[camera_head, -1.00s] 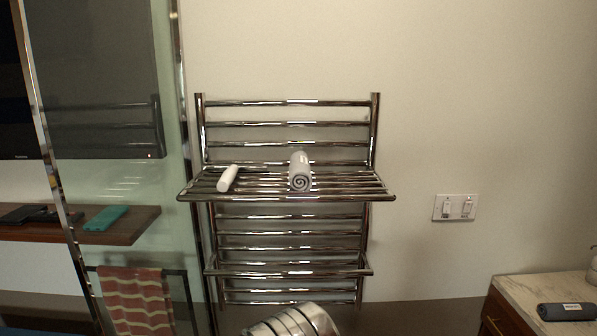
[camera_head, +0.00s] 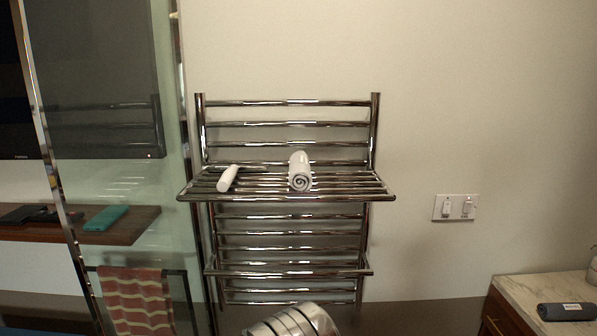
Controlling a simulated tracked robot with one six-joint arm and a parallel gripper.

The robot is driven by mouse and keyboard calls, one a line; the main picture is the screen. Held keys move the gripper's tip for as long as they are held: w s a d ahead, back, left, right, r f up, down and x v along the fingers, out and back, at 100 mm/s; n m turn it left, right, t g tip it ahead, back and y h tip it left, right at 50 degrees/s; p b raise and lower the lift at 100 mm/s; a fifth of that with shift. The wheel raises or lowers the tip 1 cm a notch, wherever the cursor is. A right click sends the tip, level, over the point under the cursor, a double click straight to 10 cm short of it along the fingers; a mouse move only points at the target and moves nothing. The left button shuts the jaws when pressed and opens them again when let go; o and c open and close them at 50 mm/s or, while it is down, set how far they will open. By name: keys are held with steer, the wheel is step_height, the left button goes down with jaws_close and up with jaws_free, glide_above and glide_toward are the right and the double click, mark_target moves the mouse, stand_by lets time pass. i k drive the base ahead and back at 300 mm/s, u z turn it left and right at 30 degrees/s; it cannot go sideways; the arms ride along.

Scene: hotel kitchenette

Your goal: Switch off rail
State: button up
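A chrome heated towel rail (camera_head: 286,197) is fixed to the wall at the centre of the head view, with a shelf of bars sticking out at mid-height. A white wall plate with two switches (camera_head: 455,207) is on the wall to the right of the rail. Small dark marks show under its rockers, but their on or off positions are too small to tell. A silver rounded part of my arm (camera_head: 293,322) shows at the bottom centre, below the rail. My gripper's fingers are not in view.
A rolled grey-white towel (camera_head: 300,172) and a white cylindrical item (camera_head: 228,178) lie on the rail's shelf. A marble-topped cabinet (camera_head: 536,292) with a dark roll (camera_head: 566,312) stands at lower right. A glass partition (camera_head: 120,200) is at left. The wall around the switches is clear.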

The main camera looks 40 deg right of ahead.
mark_target(468, 204)
steer(key=z, duration=2.05)
